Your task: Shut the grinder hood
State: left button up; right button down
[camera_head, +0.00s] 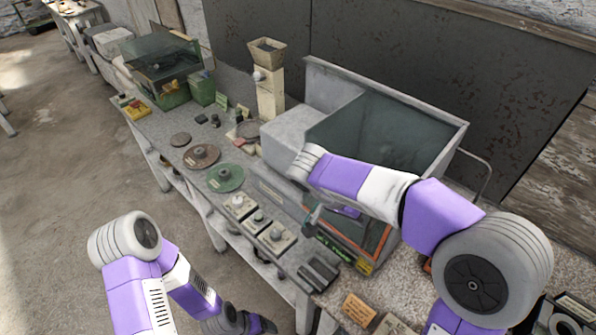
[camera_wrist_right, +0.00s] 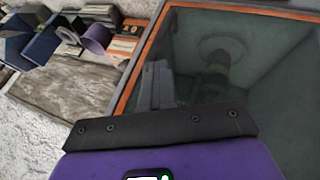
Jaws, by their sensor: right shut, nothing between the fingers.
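The grinder appears to be the large grey machine on the bench. Its glazed hood (camera_head: 400,125) looks raised, with a grey frame and dark glass. An orange rim (camera_wrist_right: 140,62) borders a dim interior with a round fitting (camera_wrist_right: 215,62) in the right wrist view. My right arm crosses in front of the machine, hiding its middle. My right gripper (camera_head: 316,216) points down by the machine's front, partly hidden; its fingers (camera_wrist_right: 155,85) are shut and empty. Contact with the hood cannot be told. My left gripper (camera_head: 262,325) is low at the bottom edge, its jaws unclear.
Knobbed control blocks (camera_head: 257,221), a green disc (camera_head: 226,178) and a brown disc (camera_head: 202,156) lie along the bench left of the machine. A green box with a glass lid (camera_head: 160,58) stands farther back. Floor left of the bench is open.

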jog(key=shift+s+d, duration=0.1)
jog(key=w+a+r+p, duration=0.2)
jog(key=a+r, duration=0.7)
jog(key=shift+p, duration=0.3)
jog(key=shift+r, duration=0.1)
